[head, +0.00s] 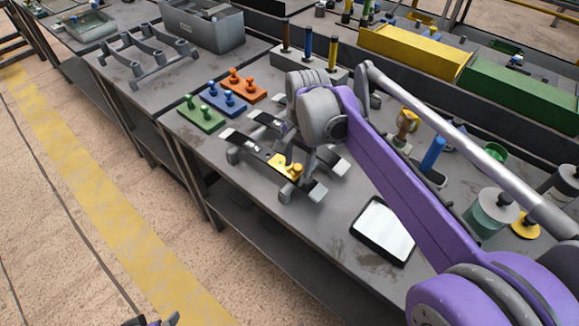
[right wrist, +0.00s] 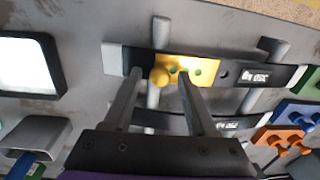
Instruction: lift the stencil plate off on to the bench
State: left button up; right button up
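The yellow stencil plate (right wrist: 172,66), with a round knob and green-looking holes, lies across a black leaf spring (right wrist: 232,75). The spring has pale ends and white marking and rests on a grey rack (head: 284,193). A small part of my left gripper (head: 160,321) shows at the bottom edge of the head view, too little to judge.
A second black spring (right wrist: 205,123) lies beside the first. Green (head: 201,113), blue (head: 222,99) and orange (head: 243,86) knobbed plates stand behind the rack. A white-faced tablet (head: 384,231) lies on the bench (head: 315,222) at right. Bare bench surrounds the rack's front.

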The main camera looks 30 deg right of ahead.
grip_shut()
jog(key=shift+r, duration=0.1)
